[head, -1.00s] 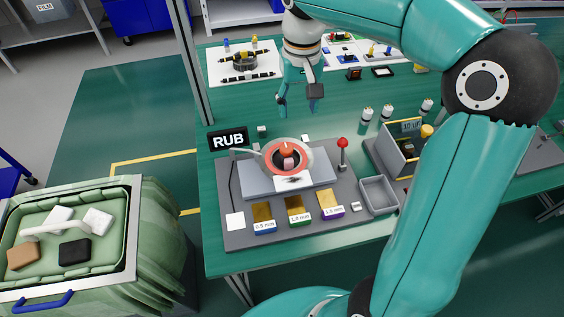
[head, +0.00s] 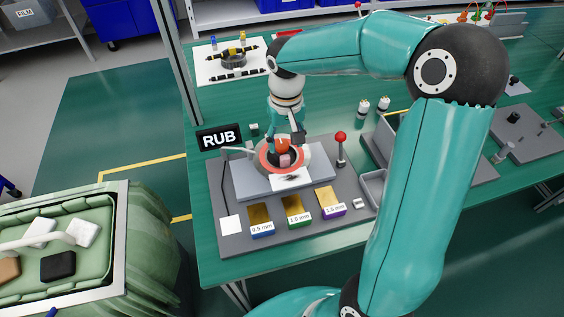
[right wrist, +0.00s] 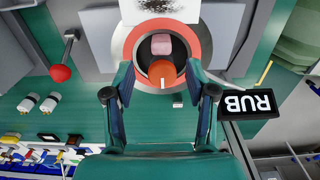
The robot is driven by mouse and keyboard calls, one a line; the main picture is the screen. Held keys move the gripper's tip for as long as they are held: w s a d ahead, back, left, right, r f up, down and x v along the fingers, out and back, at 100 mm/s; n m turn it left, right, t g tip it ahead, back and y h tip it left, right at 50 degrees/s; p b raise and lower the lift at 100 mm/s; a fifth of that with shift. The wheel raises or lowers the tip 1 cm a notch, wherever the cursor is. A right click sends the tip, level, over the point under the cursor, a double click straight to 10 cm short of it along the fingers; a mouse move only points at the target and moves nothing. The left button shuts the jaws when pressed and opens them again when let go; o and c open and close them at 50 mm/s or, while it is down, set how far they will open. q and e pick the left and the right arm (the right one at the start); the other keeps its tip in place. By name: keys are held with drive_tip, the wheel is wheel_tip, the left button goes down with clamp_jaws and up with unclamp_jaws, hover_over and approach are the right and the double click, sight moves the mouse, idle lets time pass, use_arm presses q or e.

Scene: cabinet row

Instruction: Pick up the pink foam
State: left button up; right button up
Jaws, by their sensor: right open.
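The pink foam (head: 285,160) is a small pale pink block inside the red-rimmed round fixture (head: 262,162) on the grey station. It also shows in the right wrist view (right wrist: 168,45), within the dark centre of the ring, beside an orange-red rounded piece (right wrist: 162,72). My right gripper (head: 286,143) is over the back part of the ring. In the right wrist view its open fingers (right wrist: 159,76) stand on either side of the orange-red piece, with the pink foam just beyond the tips. Nothing is held between them. My left gripper is in no view.
A red-ball lever (head: 341,138) stands right of the ring, and a RUB sign (head: 219,137) left of it. Labelled blocks (head: 294,213) line the front. A grey bin (head: 372,186) is at right. A green crate (head: 122,200) stands at left.

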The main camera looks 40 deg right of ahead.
sight(284, 156)
drive_tip(key=shift+a+f+p, duration=0.2)
drive_tip(key=shift+f+p, duration=0.15)
drive_tip(key=shift+f, duration=2.7)
drive_tip(key=c, duration=0.8)
